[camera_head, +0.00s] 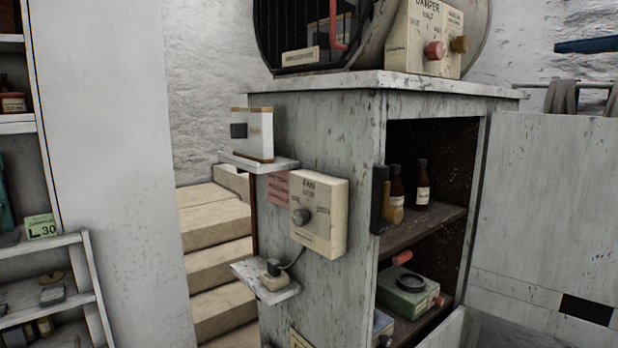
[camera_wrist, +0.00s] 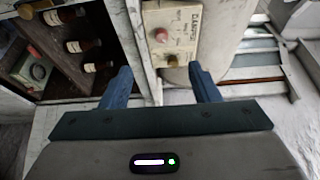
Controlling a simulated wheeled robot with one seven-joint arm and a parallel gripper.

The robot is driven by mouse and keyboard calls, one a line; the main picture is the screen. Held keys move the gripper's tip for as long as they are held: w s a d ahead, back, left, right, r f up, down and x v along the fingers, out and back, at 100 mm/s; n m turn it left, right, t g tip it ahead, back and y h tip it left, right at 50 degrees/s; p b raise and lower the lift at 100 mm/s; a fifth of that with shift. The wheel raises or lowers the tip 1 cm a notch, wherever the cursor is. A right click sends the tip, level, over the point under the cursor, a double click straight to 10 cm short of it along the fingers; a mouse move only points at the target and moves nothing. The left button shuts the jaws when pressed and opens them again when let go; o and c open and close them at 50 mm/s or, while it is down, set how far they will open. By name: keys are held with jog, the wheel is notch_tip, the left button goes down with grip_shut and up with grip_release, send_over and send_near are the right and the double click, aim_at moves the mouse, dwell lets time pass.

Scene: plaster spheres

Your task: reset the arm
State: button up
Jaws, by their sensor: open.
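My gripper (camera_wrist: 159,88) shows in the wrist view with its two blue fingers spread apart and nothing between them. Beyond the fingertips, the cream damper box (camera_wrist: 172,32) with its red and brass knobs is in line with the gap. I cannot tell how far it is from the fingers.
A worn grey cabinet (camera_head: 333,148) stands open, with brown bottles (camera_head: 422,185) and a green tin (camera_head: 408,295) on its shelves. The damper box (camera_head: 425,38) sits on top. A fan switch box (camera_head: 319,214) and small ledges stick out from its side. Shelves (camera_head: 45,285) stand at left.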

jog(key=w+a+f+n+g+b, duration=0.1)
jog(key=w+a+f+g, duration=0.15)
jog(key=f, duration=0.75)
jog(key=w+a+f+n+g, duration=0.1)
jog(key=w+a+f+g, duration=0.15)
jog(key=f, duration=0.65)
jog(key=w+a+f+n+g+b, duration=0.1)
jog(key=w+a+f+n+g, duration=0.15)
jog(key=f, duration=0.75)
jog(key=s+a+f+n+g+h, duration=0.1)
jog(key=s+a+f+n+g, duration=0.1)
jog(key=f, duration=0.8)
jog(key=s+a+f+n+g+h, duration=0.2)
jog(key=s+a+f+n, duration=0.2)
jog(key=f, duration=0.6)
jog(key=s+a+f+n+g+h+b, duration=0.1)
jog(key=s+a+f+n+g, duration=0.1)
jog(key=s+f, duration=0.4)
notch_tip(320, 180, down, 4)
jog(key=a+n, duration=0.1)
jog(key=n, duration=0.1)
jog(key=shift+a+n+h, duration=0.15)
jog(key=shift+n+h, duration=0.15)
jog(key=shift+n, duration=0.05)
